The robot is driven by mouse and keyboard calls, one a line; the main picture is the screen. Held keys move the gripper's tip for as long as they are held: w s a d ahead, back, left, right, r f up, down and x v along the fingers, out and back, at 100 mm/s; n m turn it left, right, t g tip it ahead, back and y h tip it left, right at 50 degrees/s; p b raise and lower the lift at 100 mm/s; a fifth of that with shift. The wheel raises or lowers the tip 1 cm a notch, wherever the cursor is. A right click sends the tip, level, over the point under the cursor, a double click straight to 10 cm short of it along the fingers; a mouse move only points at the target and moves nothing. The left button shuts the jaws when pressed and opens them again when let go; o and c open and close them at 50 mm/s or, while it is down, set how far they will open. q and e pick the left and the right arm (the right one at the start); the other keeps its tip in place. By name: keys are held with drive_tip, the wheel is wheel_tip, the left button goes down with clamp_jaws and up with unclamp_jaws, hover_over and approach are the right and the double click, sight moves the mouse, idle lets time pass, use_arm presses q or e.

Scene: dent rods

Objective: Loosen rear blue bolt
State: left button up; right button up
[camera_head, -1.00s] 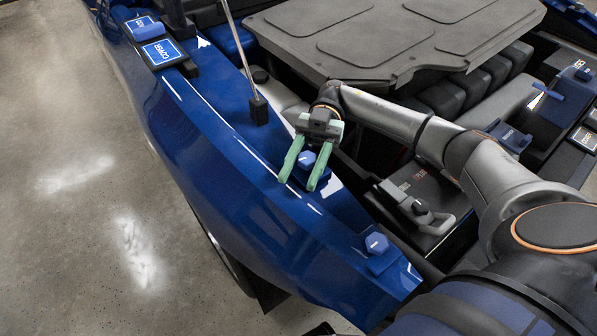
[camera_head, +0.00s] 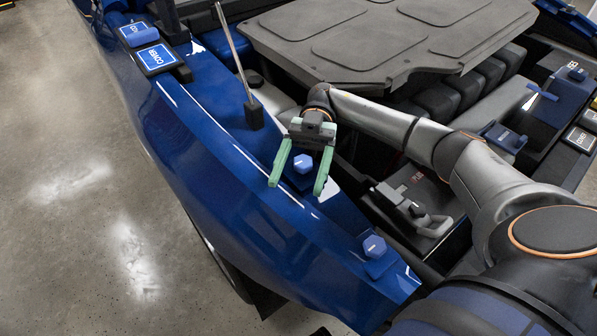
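A blue hexagonal bolt (camera_head: 303,163) sits on the blue fender (camera_head: 235,165). My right gripper (camera_head: 298,183) is over it with its two green fingers spread wide, one on each side of the bolt head, with gaps between. I cannot tell how far above the fender the fingertips are. A second blue bolt (camera_head: 374,246) stands on a blue block nearer the front end of the fender, clear of the gripper. My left gripper is not in view.
A thin grey rod (camera_head: 233,50) rises from a black base beside the gripper. A dark cover panel (camera_head: 390,40) lies over the engine bay. A grey latch (camera_head: 412,208) lies right of the gripper. Blue labelled blocks (camera_head: 157,57) sit at the upper left.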

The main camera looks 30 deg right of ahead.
drive_tip(key=shift+r, duration=0.5)
wheel_tip(320, 180, up, 3)
drive_tip(key=shift+s+f+p, duration=0.1)
drive_tip(key=shift+p, duration=0.5)
drive_tip(key=s+a+r+p, duration=0.3)
drive_tip(key=s+a+r, duration=0.4)
drive_tip(key=s, duration=0.5)
wheel_tip(320, 180, up, 2)
drive_tip(key=shift+r, duration=0.1)
drive_tip(key=shift+w+a, duration=0.1)
drive_tip(key=shift+w, duration=0.05)
